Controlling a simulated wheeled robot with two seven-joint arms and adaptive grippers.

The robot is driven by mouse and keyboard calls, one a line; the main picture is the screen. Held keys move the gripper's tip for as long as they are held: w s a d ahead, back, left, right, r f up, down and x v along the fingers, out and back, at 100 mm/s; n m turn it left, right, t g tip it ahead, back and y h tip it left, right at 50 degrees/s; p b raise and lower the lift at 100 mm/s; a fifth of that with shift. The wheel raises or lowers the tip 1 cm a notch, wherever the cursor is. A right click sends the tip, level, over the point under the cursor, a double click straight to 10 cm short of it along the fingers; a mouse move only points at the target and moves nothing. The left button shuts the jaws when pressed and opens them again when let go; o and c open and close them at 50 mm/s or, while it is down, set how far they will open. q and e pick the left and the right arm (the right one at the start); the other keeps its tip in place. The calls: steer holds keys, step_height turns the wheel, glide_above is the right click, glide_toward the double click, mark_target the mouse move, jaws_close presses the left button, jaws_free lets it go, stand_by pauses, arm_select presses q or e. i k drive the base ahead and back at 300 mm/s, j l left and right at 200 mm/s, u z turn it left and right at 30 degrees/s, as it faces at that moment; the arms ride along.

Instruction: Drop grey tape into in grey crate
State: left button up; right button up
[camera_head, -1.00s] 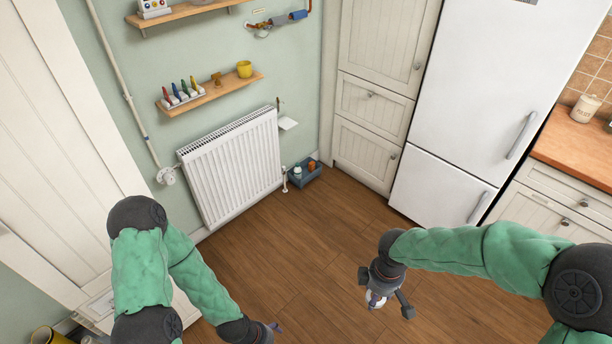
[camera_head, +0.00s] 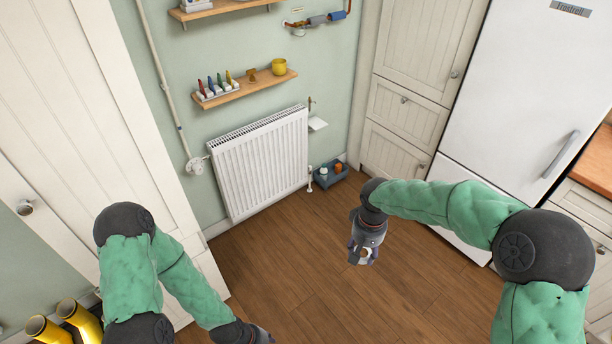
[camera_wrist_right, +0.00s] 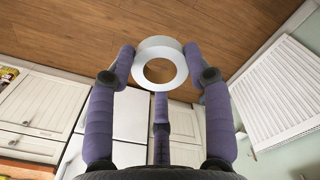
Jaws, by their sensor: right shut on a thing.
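The grey tape (camera_wrist_right: 160,44) is a pale ring held between the fingertips of my right gripper (camera_wrist_right: 160,66) in the right wrist view. In the head view my right gripper (camera_head: 363,254) hangs over the open floor, in front of and to the right of the radiator, and the tape in it is barely visible. The grey crate (camera_head: 331,175) sits on the floor at the right end of the radiator, beyond my right gripper, with small white and orange items in it. My left gripper (camera_head: 262,338) is at the bottom edge, mostly cut off.
A white radiator (camera_head: 262,162) stands against the wall left of the crate, with a valve pipe (camera_head: 309,180) close beside it. White cabinets (camera_head: 398,145) and a fridge (camera_head: 510,110) stand to the right. Yellow pipes (camera_head: 78,320) lie at lower left. The wooden floor (camera_head: 300,255) is clear.

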mark_target(331, 175)
steer(key=i+l+u, duration=0.3)
steer(key=u, duration=0.15)
steer(key=i+l+u, duration=0.55)
steer(key=l+u, duration=0.3)
steer(key=i+l, duration=0.15)
steer(key=l, duration=0.3)
steer(key=i+l+u, duration=0.1)
steer(key=l, duration=0.4)
steer(key=i+l, duration=0.2)
steer(key=l, duration=0.25)
steer(key=i+l, duration=0.1)
steer(key=l, duration=0.35)
steer(key=i+l+u, duration=0.1)
steer(key=l, duration=0.4)
steer(key=i+l, duration=0.15)
steer(key=l, duration=0.35)
steer(key=i+l+u, duration=0.1)
steer(key=l, duration=0.35)
steer(key=i+l, duration=0.1)
steer(key=l, duration=0.4)
